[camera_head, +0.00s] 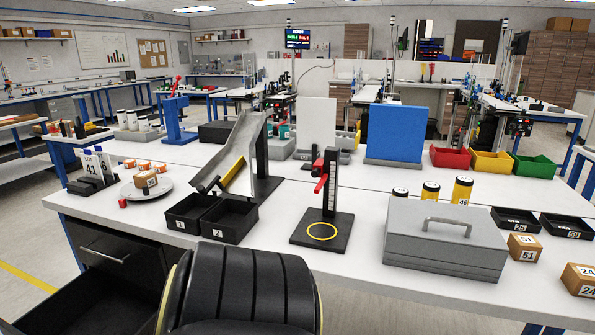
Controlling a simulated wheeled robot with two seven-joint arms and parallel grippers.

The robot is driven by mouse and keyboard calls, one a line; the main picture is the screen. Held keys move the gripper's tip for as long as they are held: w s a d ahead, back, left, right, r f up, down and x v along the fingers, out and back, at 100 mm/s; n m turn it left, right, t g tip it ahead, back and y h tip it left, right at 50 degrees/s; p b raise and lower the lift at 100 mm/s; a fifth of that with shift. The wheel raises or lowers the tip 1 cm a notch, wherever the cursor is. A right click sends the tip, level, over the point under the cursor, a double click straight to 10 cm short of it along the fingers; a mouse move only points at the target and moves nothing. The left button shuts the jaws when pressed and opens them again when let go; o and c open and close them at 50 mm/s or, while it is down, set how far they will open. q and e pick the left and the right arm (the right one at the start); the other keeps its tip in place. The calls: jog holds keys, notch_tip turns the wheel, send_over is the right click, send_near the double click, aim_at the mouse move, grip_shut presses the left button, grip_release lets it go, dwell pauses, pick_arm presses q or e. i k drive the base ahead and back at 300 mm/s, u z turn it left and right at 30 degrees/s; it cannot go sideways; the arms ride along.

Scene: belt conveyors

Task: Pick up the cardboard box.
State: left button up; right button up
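Several small brown cardboard boxes are in view. One box (146,183) sits on a round grey plate (160,191) at the left of the white table. A second box (523,247), labelled 51, stands at the right, beside the grey metal case. A third box (579,280), labelled 24, stands at the table's right front and is partly cut off by the picture's edge. Neither of my grippers is in view, so no box is seen held.
A grey case (445,243) with a handle, black bins (228,220), a black stand (321,232) with a red clamp and a ramp (236,145) stand on the white table (290,195). A black ridged seat-like shape (245,290) and an open drawer (80,300) are in front. Some bare tabletop shows between them.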

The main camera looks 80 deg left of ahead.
aim_at(148, 177)
jog(key=i, duration=0.4)
jog(key=u, duration=3.05)
